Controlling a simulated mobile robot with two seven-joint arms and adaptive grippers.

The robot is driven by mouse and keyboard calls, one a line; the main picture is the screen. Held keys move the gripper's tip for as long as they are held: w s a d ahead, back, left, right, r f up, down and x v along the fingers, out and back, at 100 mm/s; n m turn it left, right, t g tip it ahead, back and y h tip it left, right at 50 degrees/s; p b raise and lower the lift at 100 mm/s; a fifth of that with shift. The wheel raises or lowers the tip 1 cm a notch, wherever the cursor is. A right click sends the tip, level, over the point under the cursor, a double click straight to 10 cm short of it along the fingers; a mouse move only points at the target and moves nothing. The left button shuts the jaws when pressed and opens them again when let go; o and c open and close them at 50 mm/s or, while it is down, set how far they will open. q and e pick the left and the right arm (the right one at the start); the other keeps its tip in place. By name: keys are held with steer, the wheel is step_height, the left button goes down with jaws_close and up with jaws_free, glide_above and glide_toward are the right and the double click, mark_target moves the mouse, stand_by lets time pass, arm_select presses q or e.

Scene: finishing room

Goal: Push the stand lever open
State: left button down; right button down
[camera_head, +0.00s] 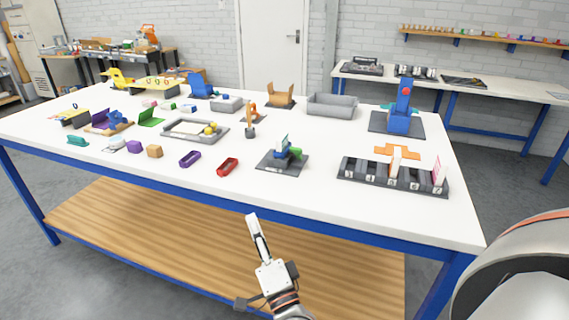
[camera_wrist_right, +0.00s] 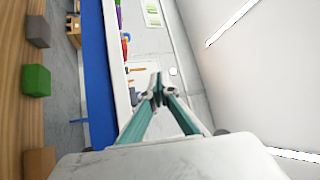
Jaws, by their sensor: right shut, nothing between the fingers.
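A small stand with a dark square base (camera_head: 270,163), a blue and white upright part and a green part (camera_head: 295,152) sits near the front edge of the white table. A taller blue stand (camera_head: 399,121) with a red part stands on a dark base at the table's right. I cannot tell which of these carries the lever. My right gripper (camera_head: 255,231) is in front of the table's front edge, apart from both stands. It is shut and empty; its fingertips meet in the right wrist view (camera_wrist_right: 159,91). My left gripper is not in view.
The white table (camera_head: 330,189) has a blue frame and a wooden lower shelf (camera_head: 180,225). A slotted dark rack (camera_head: 392,179) is right of the small stand. Red (camera_head: 228,166) and purple (camera_head: 190,158) pieces lie left of it. A grey bin (camera_head: 332,106) is behind.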

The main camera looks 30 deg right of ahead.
steer(key=w+d+r+m+g+h, duration=0.1)
steer(key=d+r+m+g+h, duration=0.15)
steer(key=d+m+h, duration=0.4)
steer(key=w+d+r+m+g+h, duration=0.15)
steer(key=r+m+h, duration=0.25)
steer(key=m, duration=0.5)
steer(key=w+f+m+g, duration=0.1)
steer(key=m+g, duration=0.1)
steer(key=m, duration=0.2)
steer(key=w+d+f+m+g, duration=0.1)
steer(key=m+g, duration=0.1)
steer(key=m, duration=0.3)
steer(key=w+d+f+m+g+b, duration=0.1)
steer(key=f+m+g, duration=0.1)
steer(key=m, duration=0.3)
steer(key=shift+w+g, duration=0.3)
steer(key=shift+g, duration=0.2)
steer(key=shift+d+r, duration=0.1)
steer(key=shift+d, duration=0.05)
